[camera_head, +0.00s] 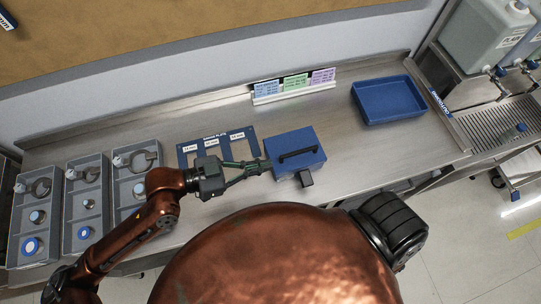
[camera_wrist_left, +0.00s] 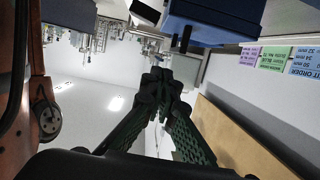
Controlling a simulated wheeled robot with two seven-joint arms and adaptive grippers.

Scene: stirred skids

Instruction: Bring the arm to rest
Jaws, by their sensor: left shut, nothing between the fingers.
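My left arm comes in from the left in the head view, copper-coloured, stretched over the steel bench. Its gripper (camera_head: 262,166) is shut and empty, its tips at the left side of a blue box with a black handle (camera_head: 297,150); I cannot tell whether they touch. In the left wrist view the green-black fingers (camera_wrist_left: 160,85) are closed together, with a dark blue object (camera_wrist_left: 215,18) above them. My right gripper is not in view.
Three grey trays (camera_head: 68,215) with round parts stand at the left. A blue plate with labelled places (camera_head: 218,143) lies behind the gripper. Coloured cards (camera_head: 295,85) stand at the back. An empty blue bin (camera_head: 388,99) is at the right, with bare bench before it.

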